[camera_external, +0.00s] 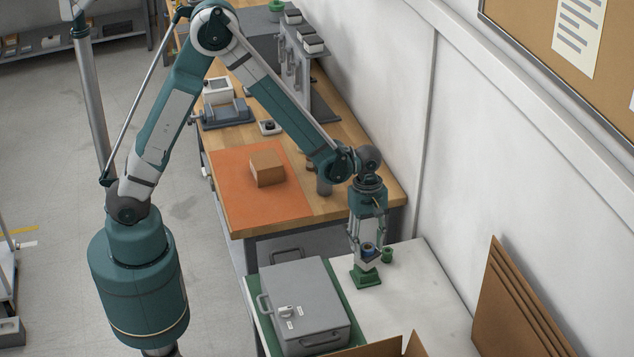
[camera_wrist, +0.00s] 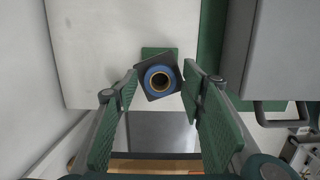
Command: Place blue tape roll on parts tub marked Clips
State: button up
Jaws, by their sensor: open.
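The blue tape roll (camera_wrist: 160,79) is a ring with a dark centre, lying on a dark square piece (camera_wrist: 148,92) set at an angle. It also shows in the external view (camera_external: 368,248), partly hidden by my gripper. Below it is a green base (camera_external: 366,278); its edge shows in the wrist view (camera_wrist: 158,52). My gripper (camera_wrist: 160,75) points down with its green-padded fingers apart, one on each side of the roll. I cannot tell whether either finger touches it. No Clips marking is readable, so I cannot tell which thing is the parts tub.
A grey case (camera_external: 305,300) with small labels stands left of my gripper on a green mat (camera_external: 350,288). Cardboard (camera_external: 520,310) leans at the right. The white tabletop (camera_external: 425,300) between has free room.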

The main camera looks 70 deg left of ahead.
jog(key=shift+r, duration=0.15)
notch_tip(320, 180, up, 12)
jog(key=a, duration=0.1)
jog(key=shift+a, duration=0.4)
dwell(0.4)
dwell(0.6)
jog(key=s+a+r+m+t, duration=0.2)
jog(key=s+a+r+m, duration=0.15)
jog(key=s+r, duration=0.35)
jog(key=s+a+r+m+t, duration=0.1)
jog(key=s+a+r+m, duration=0.2)
jog(key=s+r+m, duration=0.3)
jog(key=s+a+r+m+t+y, duration=0.1)
jog(key=s+m, duration=0.3)
jog(key=s, duration=0.4)
jog(key=s+a+r+m+t, duration=0.3)
jog(key=s+m, duration=0.1)
jog(key=s, duration=0.4)
jog(key=shift+a+y, duration=0.3)
jog(key=shift+y, duration=0.1)
